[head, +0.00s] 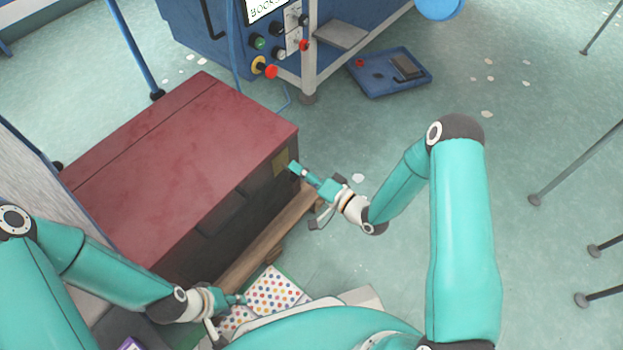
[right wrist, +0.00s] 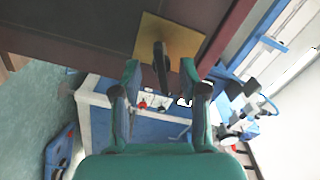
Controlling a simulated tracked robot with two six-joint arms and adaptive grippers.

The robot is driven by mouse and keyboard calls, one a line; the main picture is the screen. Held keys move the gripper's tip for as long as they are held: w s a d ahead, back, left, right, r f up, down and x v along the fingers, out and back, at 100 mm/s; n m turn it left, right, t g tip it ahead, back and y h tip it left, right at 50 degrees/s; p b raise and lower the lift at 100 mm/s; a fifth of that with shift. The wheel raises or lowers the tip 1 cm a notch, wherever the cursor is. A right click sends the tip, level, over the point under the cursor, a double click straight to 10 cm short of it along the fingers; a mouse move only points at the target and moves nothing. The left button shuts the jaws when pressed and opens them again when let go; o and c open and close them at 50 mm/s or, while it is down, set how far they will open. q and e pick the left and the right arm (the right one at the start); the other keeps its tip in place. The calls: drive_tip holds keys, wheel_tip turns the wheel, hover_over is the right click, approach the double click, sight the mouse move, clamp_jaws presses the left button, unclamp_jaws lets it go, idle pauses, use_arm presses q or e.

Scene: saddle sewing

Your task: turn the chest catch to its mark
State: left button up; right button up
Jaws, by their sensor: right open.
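The chest (head: 180,150) has a dark red lid and a dark front, and stands on wooden boards. In the right wrist view the catch is a dark lever (right wrist: 160,62) on a square brass plate (right wrist: 183,38) on the chest front. The plate also shows in the head view (head: 281,160) near the chest's right end. My right gripper (right wrist: 160,78) is open, with a finger on either side of the lever; I cannot tell whether they touch it. No mark is clear. My left gripper (head: 240,299) is low at the chest's near end, too small to judge.
A blue machine (head: 205,30) with buttons stands behind the chest. A blue tray (head: 390,72) with small parts lies on the floor at the back. Dotted sheets (head: 272,288) lie near my left gripper. Thin legs stand at the right; the floor between is mostly clear.

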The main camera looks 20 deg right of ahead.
drive_tip(key=v, duration=1.1)
drive_tip(key=shift+s+d, duration=0.2)
drive_tip(key=shift+s, duration=0.1)
drive_tip(key=shift+f, duration=0.1)
